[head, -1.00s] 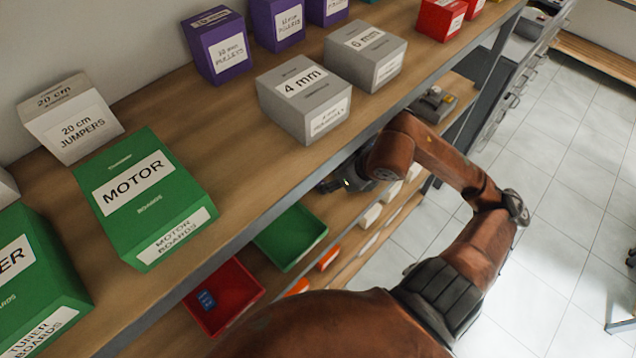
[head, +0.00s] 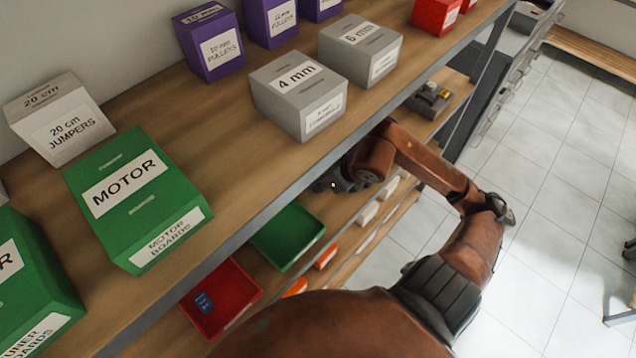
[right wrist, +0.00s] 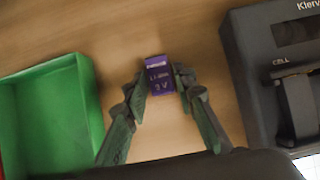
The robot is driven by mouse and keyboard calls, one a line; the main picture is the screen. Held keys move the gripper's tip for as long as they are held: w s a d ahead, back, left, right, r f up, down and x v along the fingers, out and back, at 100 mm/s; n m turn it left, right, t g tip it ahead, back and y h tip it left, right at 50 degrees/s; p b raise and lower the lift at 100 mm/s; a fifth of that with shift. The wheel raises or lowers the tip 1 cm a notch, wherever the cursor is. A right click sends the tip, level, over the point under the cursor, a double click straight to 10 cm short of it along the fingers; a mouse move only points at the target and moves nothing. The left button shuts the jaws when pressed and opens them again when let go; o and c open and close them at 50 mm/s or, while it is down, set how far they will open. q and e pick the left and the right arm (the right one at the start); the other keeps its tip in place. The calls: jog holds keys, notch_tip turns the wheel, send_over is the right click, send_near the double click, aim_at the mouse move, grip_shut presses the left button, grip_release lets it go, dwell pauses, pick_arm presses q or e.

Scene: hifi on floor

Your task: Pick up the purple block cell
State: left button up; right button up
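A small purple block cell (right wrist: 158,76) with "LI-ION" and "3 V" printed on it is in the right wrist view, over a wooden shelf surface. My right gripper (right wrist: 161,76) has one finger on each side of it, with the tips very near its sides. I cannot tell whether they touch it or whether it is off the wood. In the head view the right gripper (head: 338,184) is below the upper shelf's front edge, and the cell is hidden there. My left gripper is not in view.
A green tray (right wrist: 91,105) is left of the fingers, and a dark tester case (right wrist: 252,75) marked "CELL" is right. The upper shelf (head: 215,135) overhangs the gripper and carries grey boxes, purple boxes and a green motor box (head: 135,200). A red tray (head: 240,296) is lower left.

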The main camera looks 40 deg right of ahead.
grip_shut()
